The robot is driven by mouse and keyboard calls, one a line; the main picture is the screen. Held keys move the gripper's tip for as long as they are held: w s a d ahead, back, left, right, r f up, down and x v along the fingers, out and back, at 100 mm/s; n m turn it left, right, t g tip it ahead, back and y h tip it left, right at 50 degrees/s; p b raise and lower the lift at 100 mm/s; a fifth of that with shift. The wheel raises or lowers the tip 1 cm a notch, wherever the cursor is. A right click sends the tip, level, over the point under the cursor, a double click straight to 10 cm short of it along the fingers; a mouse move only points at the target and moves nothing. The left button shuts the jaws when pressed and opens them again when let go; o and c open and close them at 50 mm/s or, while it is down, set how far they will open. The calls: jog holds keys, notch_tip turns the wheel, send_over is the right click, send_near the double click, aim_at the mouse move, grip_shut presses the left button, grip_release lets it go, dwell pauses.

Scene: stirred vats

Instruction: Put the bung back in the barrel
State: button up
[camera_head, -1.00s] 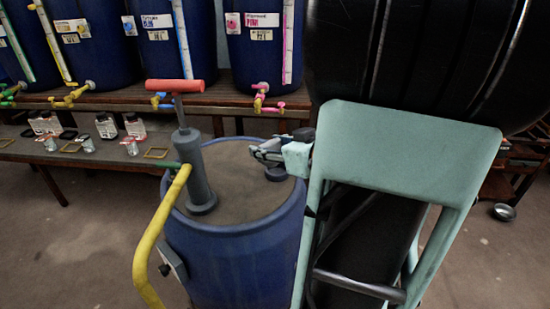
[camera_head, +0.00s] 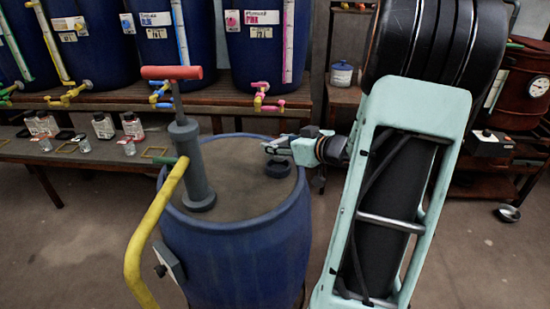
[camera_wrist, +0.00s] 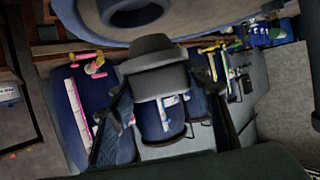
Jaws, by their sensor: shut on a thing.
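The blue barrel (camera_head: 235,260) stands upright in the middle of the head view, with a grey top. A dark round opening with a collar (camera_head: 278,168) is at the right of its top; its ring shows at the top of the wrist view (camera_wrist: 103,14). My gripper (camera_head: 272,149) is over the right part of the barrel top, close above the opening. In the wrist view my gripper (camera_wrist: 158,100) is shut on the grey bung (camera_wrist: 157,50). The bung's narrower end points towards the ring, with a seeming gap between. In the head view I cannot make out the bung clearly.
A hand pump (camera_head: 190,160) with a red handle stands on the barrel top, left of my gripper. A yellow hose (camera_head: 150,230) curves down from it. Blue vats (camera_head: 265,50) with taps stand on a shelf behind. A low bench (camera_head: 80,160) holds jars.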

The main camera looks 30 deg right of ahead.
aim_at(278, 155)
jog(key=shift+w+d+f, duration=0.15)
jog(key=shift+w+f, duration=0.15)
jog(key=shift+f, duration=0.1)
jog(key=shift+w+d+f+b, duration=0.15)
jog(key=shift+f+b, duration=0.25)
jog(key=shift+f, duration=0.55)
jog(key=shift+w+f+b, duration=0.1)
jog(key=shift+f+b, duration=0.3)
jog(key=shift+f, duration=0.5)
jog(key=shift+f, duration=0.3)
jog(key=o, duration=1.1)
jog(key=shift+o, duration=0.2)
jog(key=shift+r, duration=0.2)
jog(key=p+v, duration=0.3)
jog(key=v, duration=0.9)
